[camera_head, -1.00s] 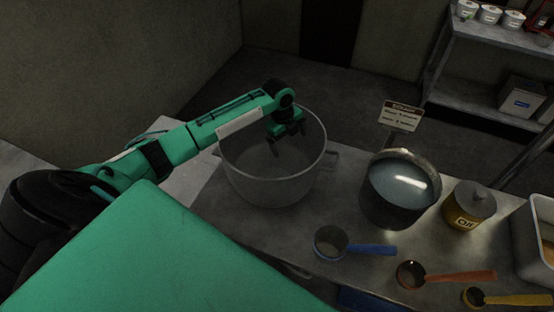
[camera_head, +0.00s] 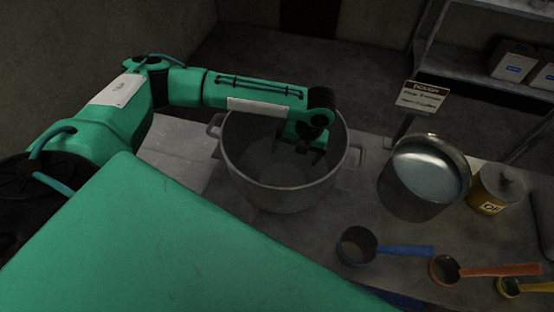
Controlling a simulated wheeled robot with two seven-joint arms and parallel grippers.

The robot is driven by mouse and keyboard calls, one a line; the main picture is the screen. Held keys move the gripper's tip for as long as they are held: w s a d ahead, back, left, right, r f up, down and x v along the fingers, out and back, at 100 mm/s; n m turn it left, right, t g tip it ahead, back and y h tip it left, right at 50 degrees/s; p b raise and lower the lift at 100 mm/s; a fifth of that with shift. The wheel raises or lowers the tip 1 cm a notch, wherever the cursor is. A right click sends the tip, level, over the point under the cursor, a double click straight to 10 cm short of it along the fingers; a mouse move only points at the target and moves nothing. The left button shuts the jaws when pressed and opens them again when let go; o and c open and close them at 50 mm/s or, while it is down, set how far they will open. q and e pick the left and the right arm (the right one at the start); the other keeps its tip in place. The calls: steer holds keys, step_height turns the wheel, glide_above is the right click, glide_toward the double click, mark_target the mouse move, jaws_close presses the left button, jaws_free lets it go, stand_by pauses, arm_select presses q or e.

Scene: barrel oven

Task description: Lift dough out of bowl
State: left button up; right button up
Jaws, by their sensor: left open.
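A large grey metal bowl (camera_head: 283,193) with side handles stands on the table. My left gripper (camera_head: 302,157) points down inside the bowl at its right side, below the rim. Its dark fingers look apart, with nothing seen between them. The bowl's inside looks grey and dim, and I cannot make out any dough in it. My right gripper is not in view.
To the right on the table (camera_head: 310,240) stand a pot of pale liquid (camera_head: 428,172) and a yellow oil jar (camera_head: 494,190). Blue (camera_head: 385,249), orange (camera_head: 480,269) and yellow (camera_head: 524,287) scoops lie in front. A sign (camera_head: 422,97) stands behind the pot.

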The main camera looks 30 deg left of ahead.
mark_target(286, 169)
arm_select(q)
steer(key=p+x, duration=0.2)
steer(key=x, duration=0.6)
steer(key=shift+s+f, duration=0.1)
steer(key=shift+f, duration=0.15)
steer(key=shift+f+p, duration=0.25)
steer(key=shift+p, duration=0.25)
steer(key=p+x, duration=0.2)
steer(key=x, duration=0.2)
steer(key=shift+a, duration=0.2)
steer(key=shift+f, duration=0.3)
steer(key=c, duration=1.6)
steer(key=shift+c, duration=1.3)
steer(key=shift+r, duration=0.2)
